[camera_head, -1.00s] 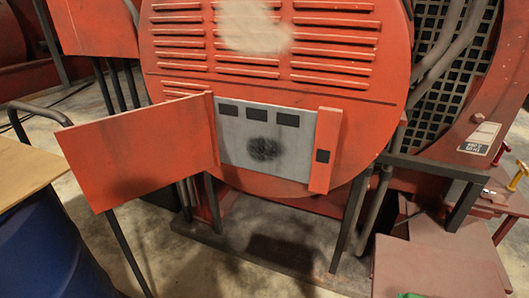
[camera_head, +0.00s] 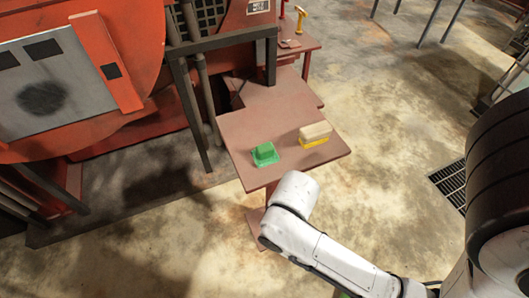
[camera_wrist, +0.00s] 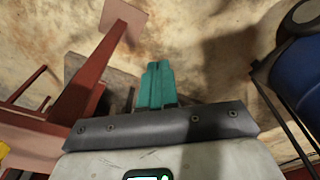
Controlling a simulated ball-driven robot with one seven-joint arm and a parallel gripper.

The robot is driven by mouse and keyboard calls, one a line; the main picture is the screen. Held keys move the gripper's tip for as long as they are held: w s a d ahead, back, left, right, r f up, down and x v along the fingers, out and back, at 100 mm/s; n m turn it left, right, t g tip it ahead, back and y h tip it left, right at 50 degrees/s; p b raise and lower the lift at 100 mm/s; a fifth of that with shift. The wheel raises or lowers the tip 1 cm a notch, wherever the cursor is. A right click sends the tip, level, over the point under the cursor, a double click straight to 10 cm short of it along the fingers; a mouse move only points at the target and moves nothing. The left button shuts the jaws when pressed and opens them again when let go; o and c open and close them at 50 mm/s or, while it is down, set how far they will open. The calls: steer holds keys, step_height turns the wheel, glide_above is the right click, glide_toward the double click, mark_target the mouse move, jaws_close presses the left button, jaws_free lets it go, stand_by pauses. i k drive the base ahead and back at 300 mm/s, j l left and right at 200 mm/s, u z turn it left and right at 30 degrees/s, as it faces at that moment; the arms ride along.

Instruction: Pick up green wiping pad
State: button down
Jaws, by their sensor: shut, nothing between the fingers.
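The green wiping pad (camera_head: 264,154) lies on the reddish-brown small table (camera_head: 240,130), near its front left edge. A cream and yellow block (camera_head: 315,134) lies to its right on the same table, apart from it. In the wrist view, my gripper (camera_wrist: 157,66) shows teal fingers pressed together with nothing between them. The green pad is not visible in the wrist view. In the head view, my white arm reaches up toward the front of the table, its elbow-like bend just below the edge; the gripper itself cannot be made out there.
A red machine with a grey panel (camera_head: 20,98) stands left of the table. A second red table (camera_head: 300,42) with yellow and red handles stands behind. Open concrete floor lies to the right, with a floor grate (camera_head: 452,185). A blue barrel (camera_wrist: 300,50) shows in the wrist view.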

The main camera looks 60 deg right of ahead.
mark_target(264, 154)
steer(key=z, duration=0.5)
steer(key=j+z, duration=0.4)
steer(key=j, duration=0.15)
steer(key=k+j+z, duration=0.1)
steer(key=j+z, duration=0.3)
steer(key=j, duration=0.15)
